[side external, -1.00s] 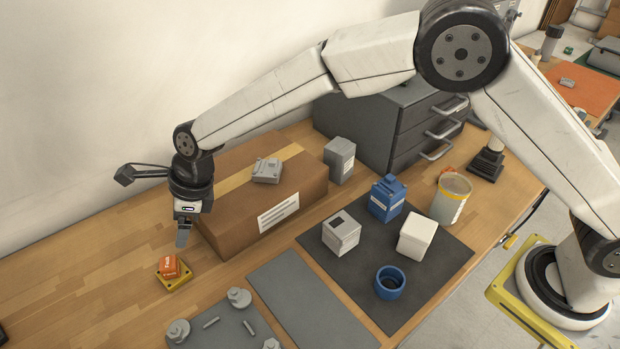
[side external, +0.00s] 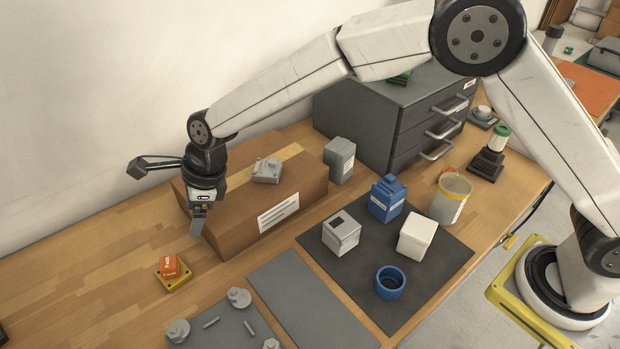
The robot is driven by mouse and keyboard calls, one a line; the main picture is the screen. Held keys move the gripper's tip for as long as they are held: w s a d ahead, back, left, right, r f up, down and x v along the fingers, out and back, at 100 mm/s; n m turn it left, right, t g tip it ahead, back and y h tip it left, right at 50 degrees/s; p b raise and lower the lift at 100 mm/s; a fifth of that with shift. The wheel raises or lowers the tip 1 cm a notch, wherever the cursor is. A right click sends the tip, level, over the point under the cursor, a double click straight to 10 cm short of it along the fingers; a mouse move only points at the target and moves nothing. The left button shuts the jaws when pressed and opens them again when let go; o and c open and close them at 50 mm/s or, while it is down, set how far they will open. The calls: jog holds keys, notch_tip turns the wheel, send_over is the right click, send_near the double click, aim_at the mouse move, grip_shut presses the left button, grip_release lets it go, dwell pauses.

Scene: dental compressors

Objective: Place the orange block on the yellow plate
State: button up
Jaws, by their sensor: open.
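The orange block (side external: 170,266) sits on the small yellow plate (side external: 178,285) on the wooden table at the lower left. The block looks upright and rests within the plate's edges. My gripper (side external: 198,222) hangs above and to the right of the block, near the left end of the cardboard box. It is open, and nothing shows between its fingers. The fingers are seen nearly edge-on.
The cardboard box (side external: 240,220) with a grey part (side external: 267,171) on top stands behind and right of the gripper. A grey tray (side external: 215,325) with metal parts lies in front. A dark mat (side external: 430,275) holds several containers. The table left of the block is clear.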

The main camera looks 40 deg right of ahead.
jog(key=s+d+r+n+h, duration=0.15)
jog(key=d+n, duration=0.35)
jog(key=d, duration=0.7)
jog(key=s+d+n+h, duration=0.1)
jog(key=s+d+n, duration=0.7)
jog(key=d, duration=0.3)
jog(key=s+d+n+h, duration=0.1)
jog(key=s+d+n, duration=0.7)
jog(key=s+d, duration=0.2)
jog(key=d, duration=0.2)
jog(key=shift+d+f+t, duration=0.3)
jog(key=shift+f+t, duration=0.05)
jog(key=shift+t, duration=0.05)
